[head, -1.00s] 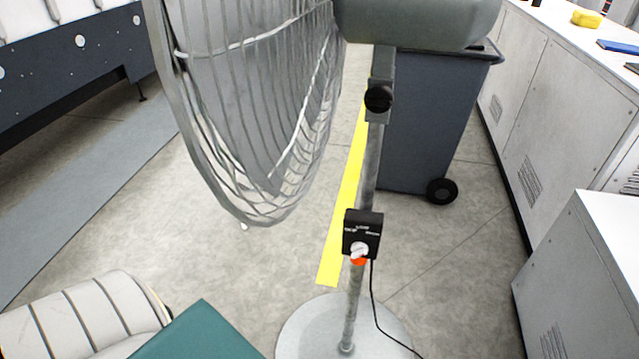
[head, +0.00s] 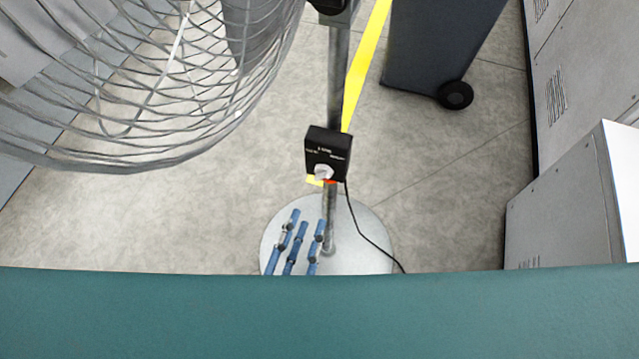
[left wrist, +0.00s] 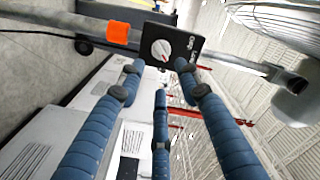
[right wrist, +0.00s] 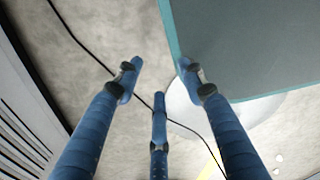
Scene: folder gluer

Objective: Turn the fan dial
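The fan's black control box (head: 328,150) is on the metal pole, and its white dial (head: 322,172) faces me. My left gripper (head: 304,224) is below the box, over the round base, with its blue fingers spread and empty. In the left wrist view the box (left wrist: 178,43) and dial (left wrist: 160,50) lie just beyond the open fingertips (left wrist: 159,72); the fingers look apart from the dial. An orange piece (left wrist: 117,33) is on the pole beside the box. My right gripper (right wrist: 159,68) is open and empty; it is outside the head view.
The fan's wire cage (head: 190,90) hangs at the upper left. The round base (head: 370,245) stands on the floor, with a black cable (head: 362,236) running down to the right. A grey wheeled bin (head: 430,45) is behind, and grey cabinets (head: 560,200) stand at the right.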

